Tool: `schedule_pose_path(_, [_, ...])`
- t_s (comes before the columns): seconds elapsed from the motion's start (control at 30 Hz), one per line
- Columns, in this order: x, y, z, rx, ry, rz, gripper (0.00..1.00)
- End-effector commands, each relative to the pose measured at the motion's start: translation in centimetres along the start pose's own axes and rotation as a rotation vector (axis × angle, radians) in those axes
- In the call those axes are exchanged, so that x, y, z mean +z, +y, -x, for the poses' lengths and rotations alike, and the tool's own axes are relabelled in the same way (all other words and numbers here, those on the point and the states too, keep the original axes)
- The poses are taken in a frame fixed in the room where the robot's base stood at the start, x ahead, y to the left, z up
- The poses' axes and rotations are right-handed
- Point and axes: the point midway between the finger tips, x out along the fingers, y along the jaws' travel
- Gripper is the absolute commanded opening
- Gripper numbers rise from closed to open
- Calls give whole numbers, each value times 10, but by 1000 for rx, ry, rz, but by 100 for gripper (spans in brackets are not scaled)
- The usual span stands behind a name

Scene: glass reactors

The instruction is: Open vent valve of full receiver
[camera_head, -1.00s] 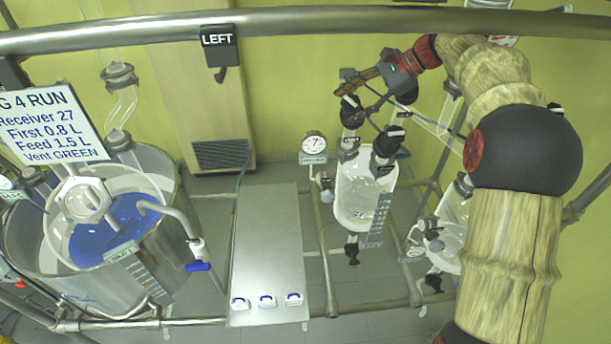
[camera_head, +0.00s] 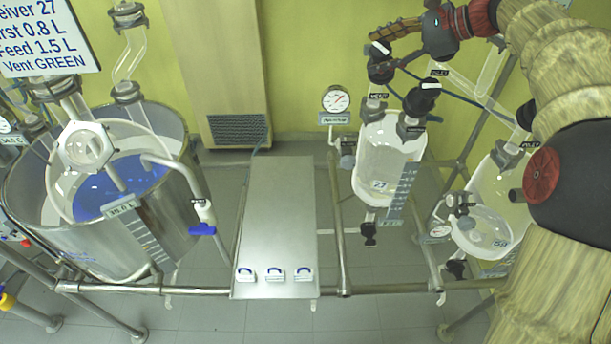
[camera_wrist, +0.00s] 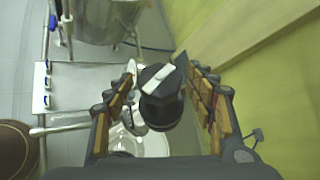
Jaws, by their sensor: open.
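Receiver 27 (camera_head: 385,170) is a clear glass vessel with a number tag and a level scale, right of centre in the head view. Its neck bears a VENT label (camera_head: 378,96). Above the label is the vent valve (camera_head: 380,68), a black knob with a white bar handle; it also shows in the wrist view (camera_wrist: 160,84). My gripper (camera_head: 384,40) is at this knob. In the wrist view my gripper (camera_wrist: 162,92) is open, with one wood-coloured finger on each side of the knob. Contact with the knob cannot be told. The liquid level is unclear.
A second black valve (camera_head: 424,98) stands close right of the vent valve. Another glass receiver (camera_head: 488,228) hangs at right, partly behind my arm. A gauge (camera_head: 336,100) is left of receiver 27. A metal panel (camera_head: 275,215) and large reactor (camera_head: 110,230) lie further left.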

Motion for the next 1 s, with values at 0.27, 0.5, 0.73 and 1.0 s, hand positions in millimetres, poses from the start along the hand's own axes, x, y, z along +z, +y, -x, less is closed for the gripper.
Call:
schedule_pose_path(0.27, [-3, 4, -3, -92, -1, -54, 55])
schedule_pose_path(0.5, [-3, 4, -3, -173, 0, -102, 55])
schedule_pose_path(0.73, [-2, 4, -3, -254, -2, -149, 55])
schedule_pose_path(1.0, [-2, 4, -3, -354, -2, -209, 55])
